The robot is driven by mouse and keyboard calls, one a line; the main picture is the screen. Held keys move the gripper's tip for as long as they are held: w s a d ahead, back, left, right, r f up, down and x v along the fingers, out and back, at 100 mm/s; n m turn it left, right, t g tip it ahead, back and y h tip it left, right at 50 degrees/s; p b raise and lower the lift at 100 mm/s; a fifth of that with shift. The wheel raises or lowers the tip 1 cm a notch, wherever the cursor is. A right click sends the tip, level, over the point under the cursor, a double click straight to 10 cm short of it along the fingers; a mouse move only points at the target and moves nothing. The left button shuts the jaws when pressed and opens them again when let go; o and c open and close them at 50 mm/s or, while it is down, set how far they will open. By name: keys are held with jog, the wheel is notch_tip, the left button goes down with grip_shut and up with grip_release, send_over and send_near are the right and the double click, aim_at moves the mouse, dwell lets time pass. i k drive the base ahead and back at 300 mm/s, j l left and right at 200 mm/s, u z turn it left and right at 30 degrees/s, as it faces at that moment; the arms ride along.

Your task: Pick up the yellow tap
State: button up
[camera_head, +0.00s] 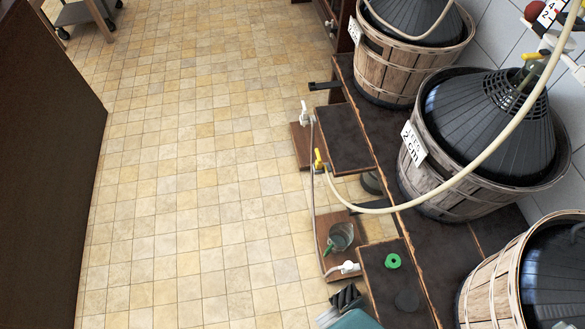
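The yellow tap (319,160) is small and sits at the end of a cream hose, by the left edge of a dark raised board in the middle of the view. The hose runs from it in a long curve to the right, up past the middle demijohn basket. I cannot tell whether the tap rests on the board or hangs beside it. My gripper is not in view.
Demijohn baskets (437,190) stand along the right wall on a dark bench. White taps (304,114) and (348,267) lie near the yellow one. A metal jug (340,236) and green ring (393,261) are lower down. The tiled floor (190,170) is clear.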

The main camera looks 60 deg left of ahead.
aim_at(318, 166)
jog(key=j+u, duration=0.1)
jog(key=u, duration=1.95)
jog(key=l, duration=0.05)
